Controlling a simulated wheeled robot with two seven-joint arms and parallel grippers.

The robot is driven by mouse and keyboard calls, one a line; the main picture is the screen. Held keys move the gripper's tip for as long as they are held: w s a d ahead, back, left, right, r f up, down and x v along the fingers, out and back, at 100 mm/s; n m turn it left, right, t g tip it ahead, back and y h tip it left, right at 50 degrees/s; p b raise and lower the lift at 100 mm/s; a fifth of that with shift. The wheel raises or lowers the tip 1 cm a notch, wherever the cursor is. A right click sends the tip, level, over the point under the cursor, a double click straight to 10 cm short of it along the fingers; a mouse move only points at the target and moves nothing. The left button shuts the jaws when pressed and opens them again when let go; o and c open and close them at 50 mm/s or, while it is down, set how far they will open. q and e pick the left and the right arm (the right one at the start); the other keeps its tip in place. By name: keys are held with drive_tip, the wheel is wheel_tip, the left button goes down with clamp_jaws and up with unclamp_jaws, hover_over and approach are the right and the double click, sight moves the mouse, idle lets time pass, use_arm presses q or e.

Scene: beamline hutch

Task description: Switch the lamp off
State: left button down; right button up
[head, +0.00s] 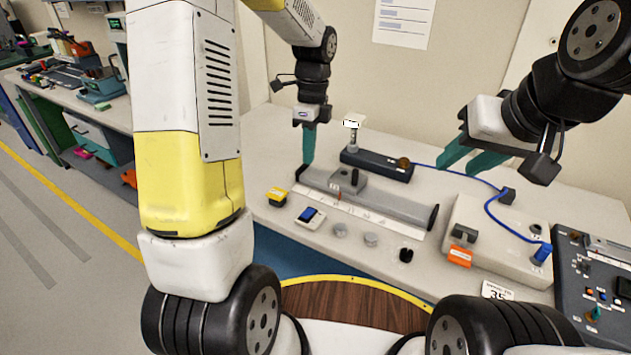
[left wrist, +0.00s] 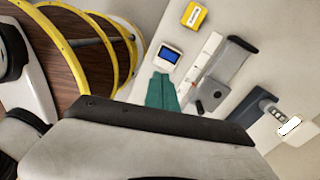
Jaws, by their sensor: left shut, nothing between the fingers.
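A small post with a bright white head (head: 351,124), which looks like the lamp, stands at the left end of a dark bar-shaped base (head: 376,166). The bright head also shows in the left wrist view (left wrist: 290,127). A white box with a blue rocker (head: 307,215) sits near the table's front; its rocker also shows in the left wrist view (left wrist: 169,56). I cannot tell which control works the lamp. My left gripper (head: 309,163) is shut and empty, pointing down near the left end of a grey rail. My right gripper (head: 465,160) is open and empty, above the table.
The grey rail (head: 390,205) with a dark-knobbed slider lies mid-table. A yellow button box (head: 277,197) stands left of the rocker box. Round knobs (head: 371,240) lie in front. A blue cable runs to a pale box (head: 500,250) at right, beside a control panel (head: 590,270).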

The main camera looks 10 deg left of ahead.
use_arm(q)
wheel_tip(320, 180, down, 3)
drive_tip(key=w+m, duration=0.2)
approach(305, 214)
drive_tip(key=shift+m+g, duration=0.3)
drive_tip(key=shift+g, duration=0.1)
drive_tip(key=f, duration=0.7)
drive_tip(key=shift+s, duration=0.25)
